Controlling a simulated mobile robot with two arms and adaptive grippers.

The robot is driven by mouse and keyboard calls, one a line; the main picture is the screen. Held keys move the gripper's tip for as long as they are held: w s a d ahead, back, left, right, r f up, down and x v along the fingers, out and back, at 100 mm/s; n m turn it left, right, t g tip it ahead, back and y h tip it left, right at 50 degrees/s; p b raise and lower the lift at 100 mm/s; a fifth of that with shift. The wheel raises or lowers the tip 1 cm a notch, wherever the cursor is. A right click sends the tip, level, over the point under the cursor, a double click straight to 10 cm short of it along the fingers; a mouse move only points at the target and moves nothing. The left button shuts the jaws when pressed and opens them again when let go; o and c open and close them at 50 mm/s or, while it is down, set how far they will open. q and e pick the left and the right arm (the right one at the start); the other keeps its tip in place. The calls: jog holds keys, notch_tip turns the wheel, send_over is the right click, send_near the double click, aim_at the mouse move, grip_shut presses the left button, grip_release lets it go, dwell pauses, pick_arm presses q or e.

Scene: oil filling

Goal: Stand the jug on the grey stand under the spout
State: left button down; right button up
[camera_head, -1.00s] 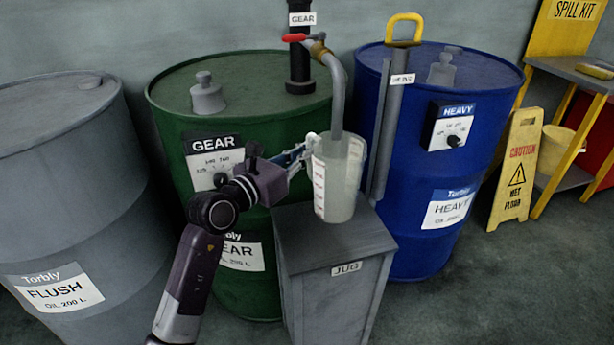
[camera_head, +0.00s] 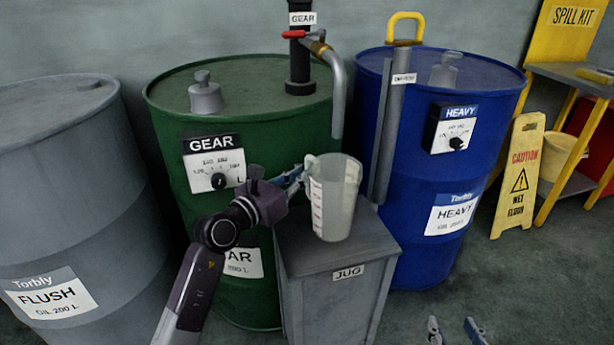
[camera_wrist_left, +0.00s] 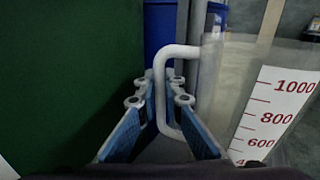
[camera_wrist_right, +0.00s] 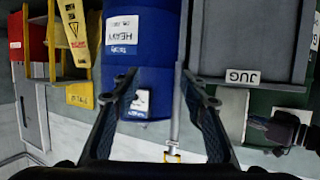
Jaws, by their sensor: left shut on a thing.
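The clear jug (camera_head: 338,205) with red markings is upright over the top of the grey stand (camera_head: 345,300) labelled JUG. I cannot tell whether its base touches the top. The spout (camera_head: 338,100) hangs above the jug, its end a little above the rim. My left gripper (camera_head: 300,177) is shut on the jug's handle (camera_wrist_left: 164,90), and the jug's scale shows at the right of the left wrist view. My right gripper (camera_head: 454,328) is open and empty, low in front of the blue drum; the stand also shows in the right wrist view (camera_wrist_right: 262,30).
The green GEAR drum (camera_head: 255,110) stands behind the stand, the blue HEAVY drum (camera_head: 400,240) to its right and a grey FLUSH drum (camera_head: 50,200) at left. A red-handled valve (camera_head: 295,34) is on the spout. A yellow caution sign (camera_head: 518,180) stands at right; floor between is clear.

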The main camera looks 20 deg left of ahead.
pick_arm(q)
jog(key=shift+w+a+f, duration=0.1)
jog(key=shift+w+f, duration=0.05)
jog(key=shift+f, duration=0.15)
pick_arm(e)
jog(key=r, duration=0.1)
jog(key=w+r+t, duration=0.1)
jog(key=r+t, duration=0.1)
jog(key=shift+w+a+r+y, duration=0.15)
jog(key=shift+a+r+y, duration=0.15)
jog(key=shift+a+r, duration=0.1)
pick_arm(q)
jog(key=shift+f, duration=0.1)
jog(key=c, duration=2.4)
grip_release()
jog(key=shift+o, duration=0.3)
pick_arm(e)
jog(key=shift+r, duration=0.15)
pick_arm(q)
jog(key=p+v, duration=0.1)
jog(key=v, duration=1.1)
pick_arm(e)
jog(key=s+d+f+g+h, duration=0.1)
jog(key=s+d+f+g, duration=0.1)
jog(key=f, duration=0.5)
jog(key=shift+s+f+g, duration=0.35)
jog(key=shift+s+g, duration=0.35)
jog(key=shift+g, duration=0.3)
